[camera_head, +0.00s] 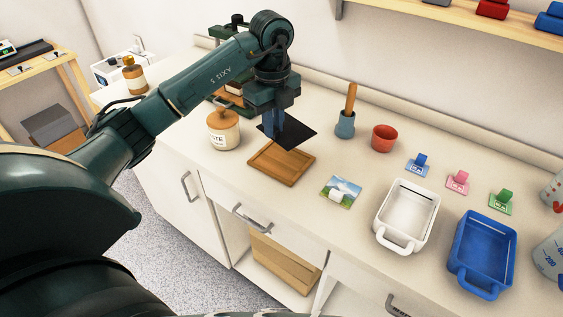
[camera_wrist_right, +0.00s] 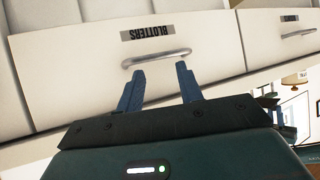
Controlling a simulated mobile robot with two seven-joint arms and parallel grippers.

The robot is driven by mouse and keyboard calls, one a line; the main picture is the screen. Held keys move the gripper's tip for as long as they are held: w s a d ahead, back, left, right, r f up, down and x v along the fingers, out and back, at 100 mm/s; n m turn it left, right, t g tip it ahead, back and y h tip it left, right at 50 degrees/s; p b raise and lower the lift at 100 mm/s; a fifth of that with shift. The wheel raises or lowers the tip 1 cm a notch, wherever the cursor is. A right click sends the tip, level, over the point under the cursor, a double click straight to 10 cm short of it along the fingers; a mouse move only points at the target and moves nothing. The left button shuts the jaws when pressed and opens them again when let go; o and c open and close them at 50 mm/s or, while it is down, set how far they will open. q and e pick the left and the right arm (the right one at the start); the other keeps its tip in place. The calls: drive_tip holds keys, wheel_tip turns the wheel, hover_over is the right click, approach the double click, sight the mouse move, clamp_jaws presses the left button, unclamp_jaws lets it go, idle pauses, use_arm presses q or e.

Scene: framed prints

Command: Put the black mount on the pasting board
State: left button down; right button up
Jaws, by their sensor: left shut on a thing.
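The black mount (camera_head: 299,136) is a thin dark square held by my left gripper (camera_head: 278,128). The left gripper points down and is shut on it, and its blue fingers hide part of the mount. The pasting board (camera_head: 287,172) is a brown wooden board on the counter. The mount appears above the board's far part, apart from it. My right gripper (camera_wrist_right: 160,70) shows only in the right wrist view; its blue fingers are open, with nothing seen between them.
A paste jar (camera_head: 223,132) stands left of the board. A small landscape picture (camera_head: 340,192), white tray (camera_head: 407,215) and blue tray (camera_head: 483,250) lie to the right. A brush pot (camera_head: 345,127) and red pot (camera_head: 384,138) stand behind. A drawer handle (camera_wrist_right: 157,58) is near my right fingers.

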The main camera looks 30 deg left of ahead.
use_arm(q)
drive_tip(key=shift+w+a+f+n, duration=0.1)
drive_tip(key=shift+a+n, duration=0.05)
drive_tip(key=shift+n, duration=0.45)
drive_tip(key=shift+a+f+n, duration=0.1)
drive_tip(key=shift+n, duration=0.5)
hover_over(273, 169)
wheel_tip(273, 169, down, 5)
drive_tip(key=shift+f, duration=0.1)
wheel_tip(273, 169, down, 4)
drive_tip(key=shift+f+p, duration=0.2)
drive_tip(key=shift+p, duration=0.1)
drive_tip(key=shift+f, duration=0.15)
drive_tip(key=shift+f, duration=0.1)
drive_tip(key=c, duration=1.4)
unclamp_jaws()
